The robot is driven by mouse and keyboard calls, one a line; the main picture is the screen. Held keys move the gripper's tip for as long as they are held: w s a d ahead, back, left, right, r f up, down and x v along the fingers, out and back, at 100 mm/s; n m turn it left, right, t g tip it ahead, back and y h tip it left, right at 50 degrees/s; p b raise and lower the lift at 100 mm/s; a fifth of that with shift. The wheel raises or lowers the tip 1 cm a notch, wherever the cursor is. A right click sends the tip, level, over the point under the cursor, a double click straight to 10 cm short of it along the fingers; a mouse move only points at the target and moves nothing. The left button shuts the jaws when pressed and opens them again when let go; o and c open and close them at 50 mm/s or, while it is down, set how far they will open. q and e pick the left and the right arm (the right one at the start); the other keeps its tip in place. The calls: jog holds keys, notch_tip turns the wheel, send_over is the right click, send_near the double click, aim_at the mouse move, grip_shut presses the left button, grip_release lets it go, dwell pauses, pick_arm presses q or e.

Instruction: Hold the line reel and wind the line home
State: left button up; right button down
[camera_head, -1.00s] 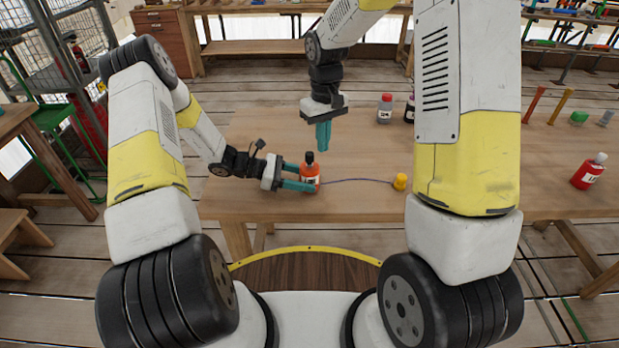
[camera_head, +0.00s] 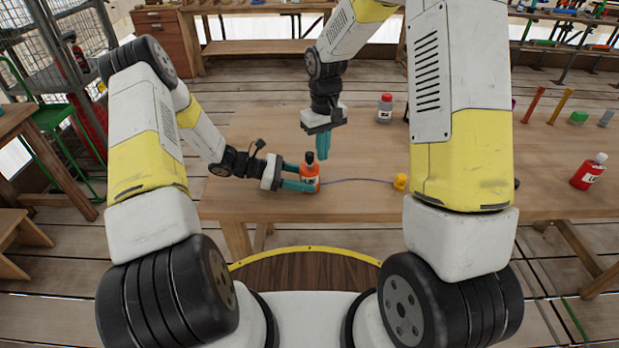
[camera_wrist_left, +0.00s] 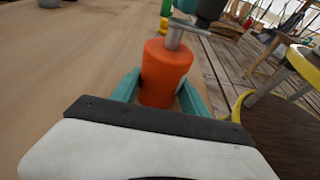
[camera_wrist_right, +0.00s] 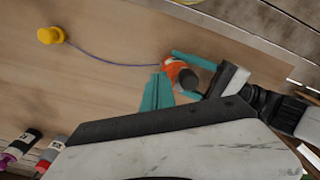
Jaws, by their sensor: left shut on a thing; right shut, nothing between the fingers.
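The orange line reel (camera_head: 309,180) stands upright near the table's front edge, with a grey crank (camera_wrist_left: 178,32) and a dark knob (camera_head: 309,157) on top. My left gripper (camera_head: 301,178) is shut on the reel's body, one finger on each side. A thin purple-blue line (camera_head: 355,180) runs from the reel to a small yellow piece (camera_head: 400,182) on the table at its right. My right gripper (camera_head: 324,157) is shut and empty, pointing down just behind and right of the knob; it looks apart from it. The right wrist view shows its fingers (camera_wrist_right: 157,92) beside the reel (camera_wrist_right: 176,69).
A red bottle (camera_head: 589,171) stands far right. The table around the line is clear. My right upper arm hides part of the table.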

jog(key=shift+a, duration=0.15)
jog(key=shift+s+a, duration=0.25)
jog(key=shift+a, duration=0.15)
dwell(0.4)
jog(key=shift+s, duration=0.15)
jog(key=shift+s+a, duration=0.15)
jog(key=shift+a, duration=0.05)
jog(key=shift+s+a, duration=0.3)
jog(key=shift+s, duration=0.05)
dwell(0.7)
jog(key=shift+s, duration=0.15)
notch_tip(320, 180, up, 7)
dwell(0.8)
jog(key=shift+d, duration=0.1)
dwell(0.4)
